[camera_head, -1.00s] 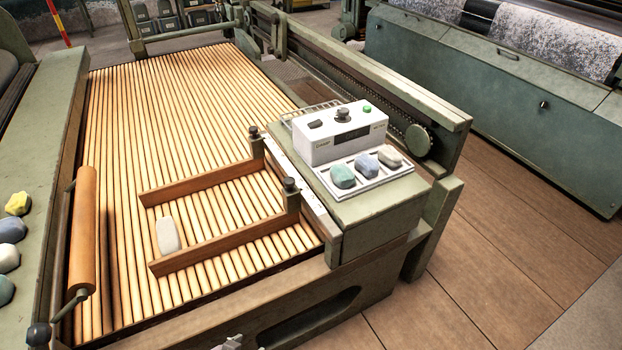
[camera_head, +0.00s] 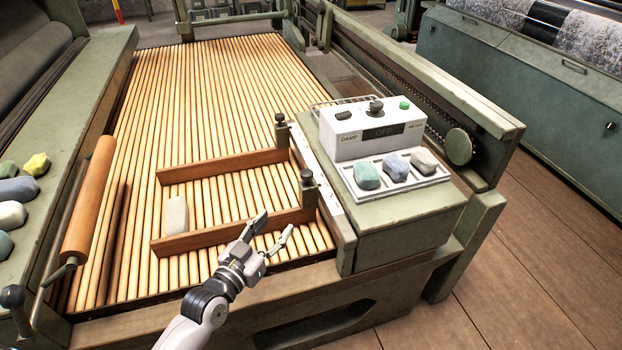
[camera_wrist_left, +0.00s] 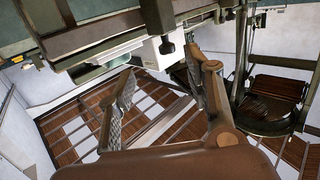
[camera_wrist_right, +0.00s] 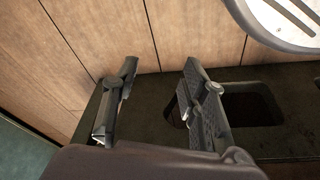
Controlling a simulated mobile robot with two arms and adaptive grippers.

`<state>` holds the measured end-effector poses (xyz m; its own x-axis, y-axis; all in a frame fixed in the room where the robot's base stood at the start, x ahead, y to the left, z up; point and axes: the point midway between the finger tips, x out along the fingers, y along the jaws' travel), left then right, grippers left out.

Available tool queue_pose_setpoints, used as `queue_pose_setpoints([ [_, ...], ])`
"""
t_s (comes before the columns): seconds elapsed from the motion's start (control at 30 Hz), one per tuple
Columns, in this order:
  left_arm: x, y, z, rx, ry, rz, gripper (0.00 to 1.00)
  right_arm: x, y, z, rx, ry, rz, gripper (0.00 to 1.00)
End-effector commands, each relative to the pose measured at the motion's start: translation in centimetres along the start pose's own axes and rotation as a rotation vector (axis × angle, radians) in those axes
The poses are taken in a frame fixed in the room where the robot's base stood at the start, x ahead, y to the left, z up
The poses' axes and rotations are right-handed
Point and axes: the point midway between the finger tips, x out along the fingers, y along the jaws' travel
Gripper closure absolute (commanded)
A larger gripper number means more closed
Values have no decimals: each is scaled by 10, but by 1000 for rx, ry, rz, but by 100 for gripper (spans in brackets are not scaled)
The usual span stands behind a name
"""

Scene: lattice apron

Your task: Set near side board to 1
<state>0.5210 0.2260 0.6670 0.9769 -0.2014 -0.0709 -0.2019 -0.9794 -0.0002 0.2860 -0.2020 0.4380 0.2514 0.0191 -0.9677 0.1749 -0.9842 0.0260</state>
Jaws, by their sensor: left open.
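The near side board (camera_head: 205,238) is a brown wooden bar lying across the slatted bed, its right end at a dark-capped clamp post (camera_head: 307,190). The far side board (camera_head: 222,165) runs roughly parallel behind it, ending at a second post (camera_head: 281,131). A pale rail strip (camera_head: 324,185) runs beside the posts; I cannot read any marks on it. My left gripper (camera_head: 277,223) is open and empty, in front of the near board's right part and the near post in the head view. My right gripper (camera_wrist_right: 160,64) shows only in its wrist view, open and empty.
A white meter box (camera_head: 374,128) and a tray (camera_head: 440,175) of coloured lumps stand right of the rail. A pale block (camera_head: 177,215) lies between the boards at left. A wooden roller (camera_head: 92,200) and more lumps (camera_head: 18,189) are at left. The front frame beam (camera_head: 180,318) borders the bed.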

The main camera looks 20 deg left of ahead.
Motion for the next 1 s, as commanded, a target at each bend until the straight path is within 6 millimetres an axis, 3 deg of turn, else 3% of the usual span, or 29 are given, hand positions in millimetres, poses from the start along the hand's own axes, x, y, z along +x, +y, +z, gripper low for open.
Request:
queue_pose_setpoints([
  [0.1,4,-6,-16,1,67,-11,53,0,0,0,0,3,0,60],
  [0.27,20,-7,-21,-1,77,-14,53,-6,0,-2,1,5,1,60],
  [0.8,134,-8,-27,-1,73,-13,53,-64,3,-12,5,38,6,60],
  [1.0,163,-8,-29,-1,72,-12,53,-88,4,-12,6,50,8,60],
])
